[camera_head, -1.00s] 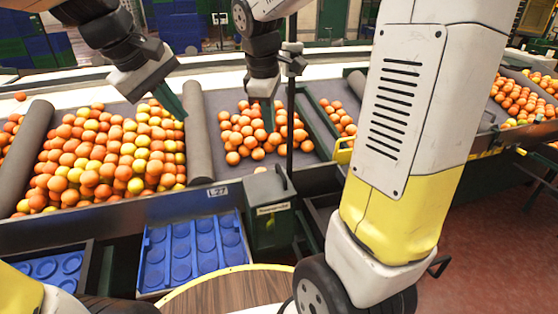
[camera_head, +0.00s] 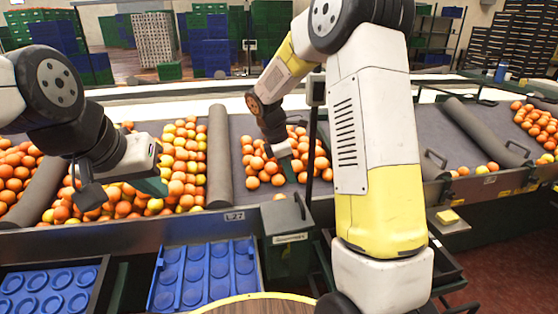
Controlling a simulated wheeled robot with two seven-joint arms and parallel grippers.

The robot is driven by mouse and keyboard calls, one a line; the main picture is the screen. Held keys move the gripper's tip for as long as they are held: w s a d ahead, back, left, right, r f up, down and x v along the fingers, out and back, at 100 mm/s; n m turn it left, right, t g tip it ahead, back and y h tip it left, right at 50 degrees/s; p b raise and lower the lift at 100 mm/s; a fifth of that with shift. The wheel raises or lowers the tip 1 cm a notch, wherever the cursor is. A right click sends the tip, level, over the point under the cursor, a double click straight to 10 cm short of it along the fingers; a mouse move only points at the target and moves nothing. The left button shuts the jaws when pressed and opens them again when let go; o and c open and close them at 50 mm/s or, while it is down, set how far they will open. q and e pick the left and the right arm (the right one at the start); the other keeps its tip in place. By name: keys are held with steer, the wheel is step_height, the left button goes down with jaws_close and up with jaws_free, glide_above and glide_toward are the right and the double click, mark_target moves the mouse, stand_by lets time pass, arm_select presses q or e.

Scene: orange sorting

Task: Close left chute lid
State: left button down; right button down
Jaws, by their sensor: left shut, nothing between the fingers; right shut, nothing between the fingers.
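The left chute (camera_head: 228,222) holds orange and yellow fruit, with a grey padded divider (camera_head: 220,150) on its right side. I cannot make out a separate lid on it. My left gripper (camera_head: 150,186) is shut and empty, with its green fingers low over the right-hand part of that fruit. My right gripper (camera_head: 298,172) is shut and empty over the oranges of the middle chute (camera_head: 240,130); its fingers are partly hidden among the fruit. A small dark green box (camera_head: 290,245) with a sloped top and a label stands at the chute front.
Blue trays with round pockets (camera_head: 205,275) (camera_head: 45,290) sit below the chutes. A thin black post (camera_head: 311,140) rises beside the middle chute. Dark handles (camera_head: 436,160) show on the right-hand chute. Stacked crates (camera_head: 210,40) stand far behind.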

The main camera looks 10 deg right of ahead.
mark_target(299, 198)
steer(key=x, duration=0.7)
steer(key=shift+d+f, duration=0.6)
steer(key=shift+f, duration=0.2)
steer(key=shift+r, duration=0.1)
